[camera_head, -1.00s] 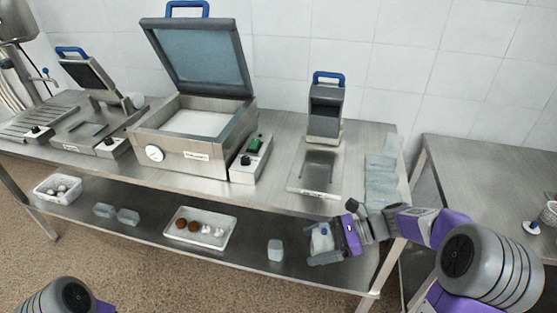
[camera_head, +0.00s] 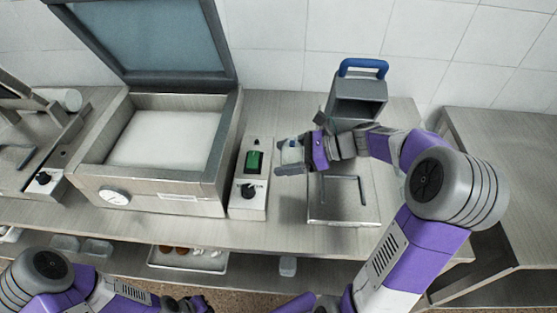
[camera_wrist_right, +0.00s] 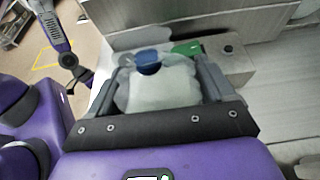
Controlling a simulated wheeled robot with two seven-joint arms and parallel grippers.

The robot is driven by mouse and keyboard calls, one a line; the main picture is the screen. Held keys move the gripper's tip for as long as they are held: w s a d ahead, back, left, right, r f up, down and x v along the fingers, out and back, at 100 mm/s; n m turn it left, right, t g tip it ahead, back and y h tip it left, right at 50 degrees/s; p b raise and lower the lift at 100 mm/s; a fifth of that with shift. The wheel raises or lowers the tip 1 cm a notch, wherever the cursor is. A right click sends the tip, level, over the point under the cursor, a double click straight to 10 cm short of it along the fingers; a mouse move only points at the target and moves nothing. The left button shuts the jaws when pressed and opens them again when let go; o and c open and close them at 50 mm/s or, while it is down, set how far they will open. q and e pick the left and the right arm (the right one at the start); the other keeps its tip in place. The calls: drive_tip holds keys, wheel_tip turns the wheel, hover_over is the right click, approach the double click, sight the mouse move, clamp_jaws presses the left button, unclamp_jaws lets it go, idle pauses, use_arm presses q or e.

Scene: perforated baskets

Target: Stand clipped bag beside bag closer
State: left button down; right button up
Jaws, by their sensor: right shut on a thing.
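My right gripper (camera_head: 290,157) is shut on the clipped bag (camera_wrist_right: 165,90), a pale clear bag with a blue clip (camera_wrist_right: 148,60) at its top. The right wrist view shows the bag between both fingers; in the head view it is small and partly covered by them. Gripper and bag are above the counter, between the green-switch box and the bag closer. I take the grey hooded device with the blue handle (camera_head: 358,98) as the bag closer; my right arm partly covers it. My left gripper (camera_head: 190,304) shows at the bottom edge, its fingers unclear.
A control box (camera_head: 250,200) with a green switch and black knob stands left of the bag closer. A large open-lidded steel machine (camera_head: 190,195) is left of it. The front strip of the counter (camera_head: 270,232) is bare. A tray (camera_head: 160,262) sits on the shelf below.

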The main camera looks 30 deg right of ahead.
drive_tip(key=shift+w+f, duration=0.1)
drive_tip(key=shift+w, duration=0.25)
drive_tip(key=f+b, duration=0.1)
drive_tip(key=f, duration=0.1)
drive_tip(key=f+b, duration=0.1)
drive_tip(key=f, duration=0.1)
drive_tip(key=shift+s+f, duration=0.2)
drive_tip(key=shift+f, duration=0.15)
use_arm(q)
drive_tip(key=shift+w+f+b, duration=0.15)
drive_tip(key=shift+f+b, duration=0.35)
drive_tip(key=shift+f, duration=0.5)
drive_tip(key=shift+w+f+b, duration=0.15)
drive_tip(key=shift+f+b, duration=0.35)
drive_tip(key=shift+f, duration=0.5)
use_arm(e)
drive_tip(key=shift+w+f, duration=0.1)
drive_tip(key=shift+f, duration=2.35)
drive_tip(key=shift+f, duration=0.15)
drive_tip(key=o, duration=1.1)
drive_tip(key=shift+r, duration=0.2)
use_arm(q)
wheel_tip(320, 180, up, 4)
drive_tip(key=p, duration=0.3)
drive_tip(key=shift+f+p, duration=0.15)
drive_tip(key=shift+p, duration=0.15)
use_arm(e)
drive_tip(key=v, duration=1.2)
drive_tip(key=shift+f, duration=0.1)
